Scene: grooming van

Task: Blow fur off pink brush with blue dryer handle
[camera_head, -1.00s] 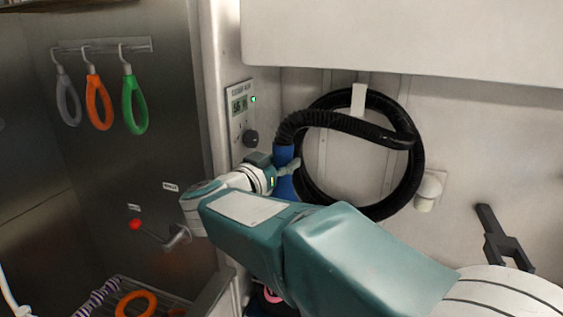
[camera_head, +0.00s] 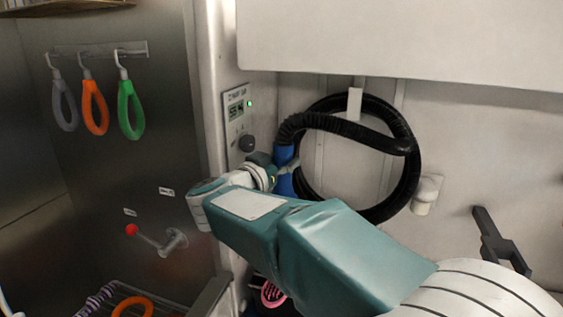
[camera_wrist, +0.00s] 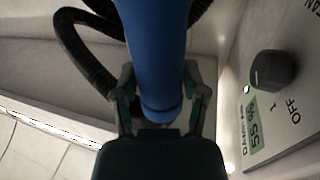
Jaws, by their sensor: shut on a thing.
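My gripper (camera_head: 278,172) is shut on the blue dryer handle (camera_head: 284,157) beside the wall panel. In the wrist view the handle (camera_wrist: 154,60) runs between the two fingers of my gripper (camera_wrist: 160,100). A black ribbed hose (camera_head: 345,125) leads from the top of the handle to a coil hung on the wall. The pink brush (camera_head: 271,295) shows low in the picture, below my arm and partly hidden by it. Any fur on it is too small to tell.
A control panel (camera_head: 238,120) with a lit green light, a display and a dark knob (camera_wrist: 273,70) is close to my gripper. Orange, green and grey loops (camera_head: 130,108) hang at left. A red-tipped lever (camera_head: 150,238) sits on the steel wall. A dark bracket (camera_head: 497,240) is at right.

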